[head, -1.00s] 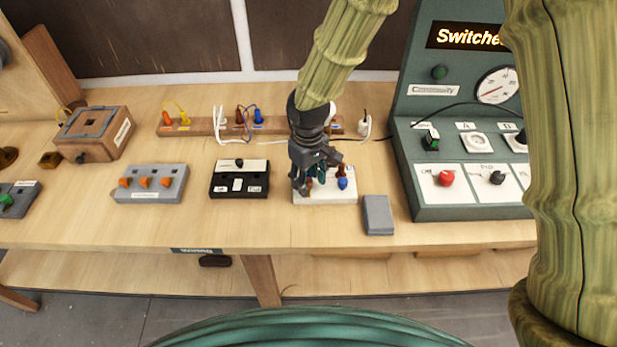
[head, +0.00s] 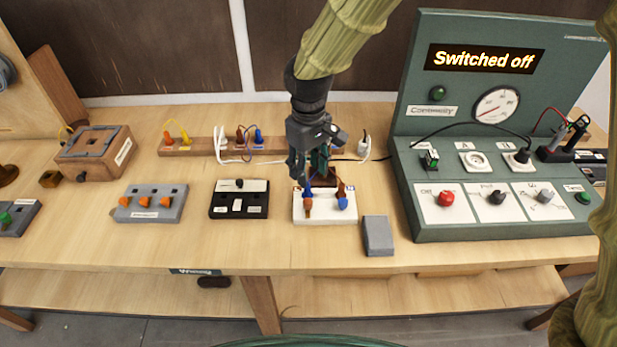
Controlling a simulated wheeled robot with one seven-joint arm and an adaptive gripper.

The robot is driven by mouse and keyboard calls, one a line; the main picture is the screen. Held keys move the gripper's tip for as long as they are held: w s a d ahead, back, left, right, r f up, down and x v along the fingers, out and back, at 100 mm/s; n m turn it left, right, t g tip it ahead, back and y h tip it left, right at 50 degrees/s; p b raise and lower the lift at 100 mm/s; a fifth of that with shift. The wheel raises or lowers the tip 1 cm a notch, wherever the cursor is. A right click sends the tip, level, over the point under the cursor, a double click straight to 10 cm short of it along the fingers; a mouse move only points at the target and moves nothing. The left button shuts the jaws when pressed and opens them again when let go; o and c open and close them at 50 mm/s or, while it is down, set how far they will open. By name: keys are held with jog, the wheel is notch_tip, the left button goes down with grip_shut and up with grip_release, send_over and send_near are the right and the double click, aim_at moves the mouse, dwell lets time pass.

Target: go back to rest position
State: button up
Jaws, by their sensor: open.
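My gripper (head: 312,178) points down over the back edge of a white block (head: 325,216) on the workbench. It is open, and its fingers look empty, though they partly overlap a dark item with a brown base (head: 323,176) behind the block. The white block carries brown and blue connectors (head: 342,198) standing on its top. The fingertips are close to the back of these connectors; I cannot tell whether they touch.
The green test console (head: 500,130) reads "Switched off" at the right. A grey block (head: 377,235) lies right of the white block. A black switch box (head: 238,200), a grey connector block (head: 152,203) and a wooden box (head: 93,152) stand left. The bench's front strip is clear.

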jog(key=shift+r, duration=0.4)
jog(key=shift+r, duration=0.1)
